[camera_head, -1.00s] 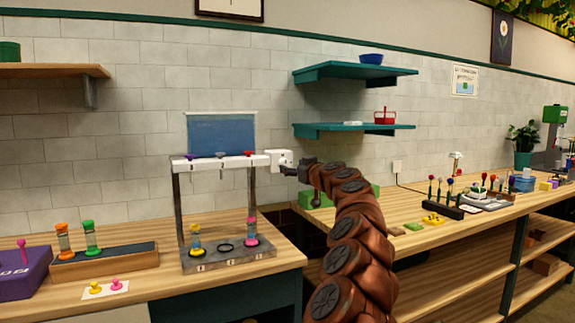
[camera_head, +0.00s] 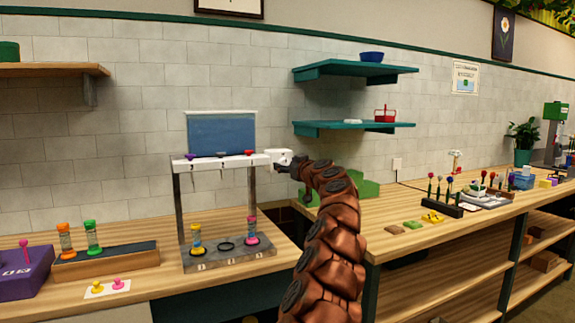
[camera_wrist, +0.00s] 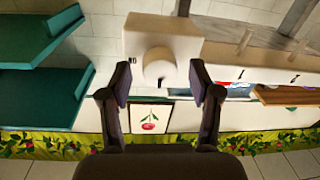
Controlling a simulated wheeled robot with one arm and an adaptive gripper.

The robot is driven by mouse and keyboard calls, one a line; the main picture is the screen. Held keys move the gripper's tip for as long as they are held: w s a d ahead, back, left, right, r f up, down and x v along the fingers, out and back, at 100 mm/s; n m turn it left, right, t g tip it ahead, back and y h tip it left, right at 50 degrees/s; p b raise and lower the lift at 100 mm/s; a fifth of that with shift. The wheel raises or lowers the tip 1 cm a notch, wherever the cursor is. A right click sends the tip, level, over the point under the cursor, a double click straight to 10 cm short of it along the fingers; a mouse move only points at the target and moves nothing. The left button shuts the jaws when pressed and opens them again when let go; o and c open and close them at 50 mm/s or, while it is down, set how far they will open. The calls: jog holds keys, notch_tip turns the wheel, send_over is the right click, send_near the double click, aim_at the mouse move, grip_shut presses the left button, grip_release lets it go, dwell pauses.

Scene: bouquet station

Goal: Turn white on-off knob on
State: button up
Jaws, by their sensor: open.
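The white knob (camera_wrist: 159,66) sticks out from a white box (camera_wrist: 162,36) in the wrist view, where the picture is upside down. An ON mark is beside the knob on the box. In the head view the white box (camera_head: 274,155) sits at the right end of the white rack's top bar, and my gripper hides its knob. My gripper (camera_wrist: 160,82) is open, with one finger on each side of the knob and a gap visible on both sides. It also shows in the head view (camera_head: 287,166), close in front of the box.
The rack (camera_head: 222,163) carries colored pegs on its bar, and vials stand on its grey base (camera_head: 228,258). Teal shelves (camera_head: 352,71) hang on the wall to the right. A green block (camera_head: 365,187) stands behind my arm. A purple box (camera_head: 22,275) is at far left.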

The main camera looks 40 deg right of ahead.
jog(key=c, duration=1.1)
jog(key=shift+c, duration=0.2)
